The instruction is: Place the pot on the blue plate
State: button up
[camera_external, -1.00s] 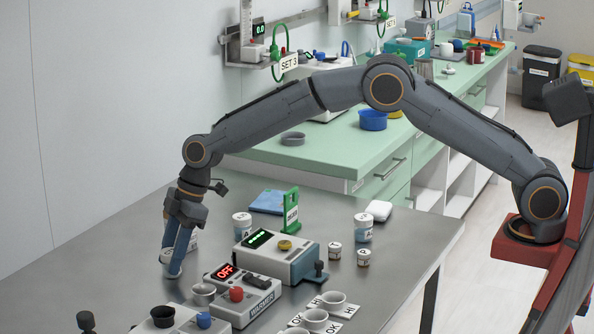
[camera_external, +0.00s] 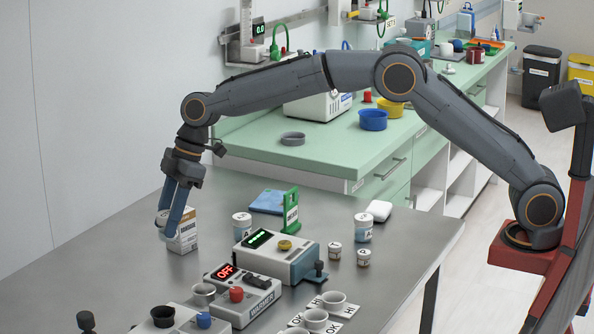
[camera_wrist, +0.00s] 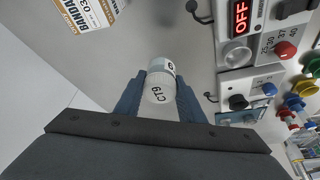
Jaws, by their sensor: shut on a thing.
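A white pot (camera_wrist: 160,85) with dark lettering on its lid is held between the two blue fingers of my gripper (camera_wrist: 160,98), in the wrist view. In the external view my gripper (camera_external: 170,225) is at the left of the steel table, and a white bit of the pot (camera_external: 162,217) shows by the fingers. The pot appears lifted above the table beside a carton. The blue plate (camera_external: 266,203) lies flat at the table's back edge, to the right of my gripper and behind a white jar. It is not visible in the wrist view.
The carton (camera_external: 185,232) stands right beside my gripper. A white jar (camera_external: 242,226), a green stand (camera_external: 291,209) and a device with a green display (camera_external: 275,258) stand near the plate. A warmer reading OFF (camera_external: 235,292) is nearer the front. Bare table lies at the left.

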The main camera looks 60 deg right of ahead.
notch_tip(320, 180, up, 7)
jog(key=shift+r, duration=0.2)
jog(key=w+d+m+t+h+p, duration=0.1)
jog(key=w+d+m+p, duration=0.1)
jog(key=d, duration=0.9)
jog(key=w+d+m+p, duration=0.2)
jog(key=d+p, duration=0.1)
jog(key=d, duration=0.9)
jog(key=m+t+h+p, duration=0.1)
jog(key=m+p, duration=0.3)
jog(key=m, duration=0.1)
send_over(267, 199)
jog(key=s, duration=0.2)
jog(key=f, duration=0.3)
jog(key=f+p, duration=0.1)
jog(key=f, duration=0.7)
jog(key=shift+s+d+f, duration=0.1)
jog(key=shift+d, duration=0.2)
jog(key=shift+f+p, duration=0.85)
jog(key=shift+f, duration=1.3)
jog(key=shift+f, duration=0.1)
jog(key=o, duration=1)
jog(key=shift+o, duration=0.2)
